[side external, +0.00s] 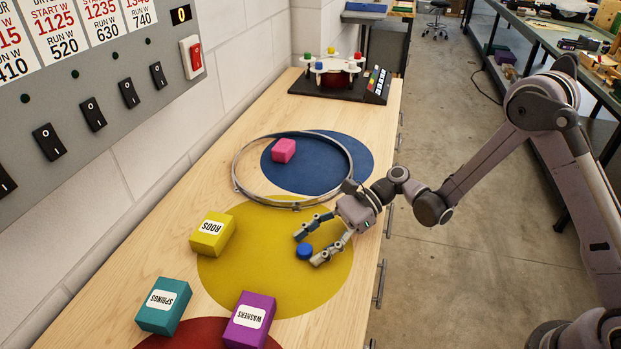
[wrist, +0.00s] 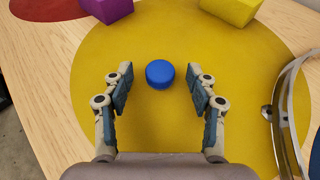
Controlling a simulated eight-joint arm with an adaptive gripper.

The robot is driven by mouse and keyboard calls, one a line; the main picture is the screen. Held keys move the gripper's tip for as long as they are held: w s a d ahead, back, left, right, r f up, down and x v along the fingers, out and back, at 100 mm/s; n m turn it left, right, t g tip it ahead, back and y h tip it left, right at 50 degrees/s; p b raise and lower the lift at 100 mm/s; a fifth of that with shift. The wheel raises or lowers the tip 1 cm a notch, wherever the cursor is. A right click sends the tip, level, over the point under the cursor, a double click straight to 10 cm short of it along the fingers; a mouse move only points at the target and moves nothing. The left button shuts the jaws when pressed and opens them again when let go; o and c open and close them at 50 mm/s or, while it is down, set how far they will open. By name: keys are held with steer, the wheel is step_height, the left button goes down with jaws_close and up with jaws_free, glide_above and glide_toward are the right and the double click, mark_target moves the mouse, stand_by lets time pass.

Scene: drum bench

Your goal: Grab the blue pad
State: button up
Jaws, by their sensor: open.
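The blue pad (side external: 305,251) is a small round disc on the yellow circle (side external: 240,270) of the bench.
A metal hoop (side external: 236,175) lies beside my gripper, with a pink block (side external: 284,150) inside its outline. A yellow box (side external: 212,236), a teal box (side external: 163,305) and a purple box (side external: 249,320) stand nearby. A switch panel (side external: 100,85) is on the wall.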

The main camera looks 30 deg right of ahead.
steer(key=c, duration=1.1)
steer(key=shift+r, duration=0.15)
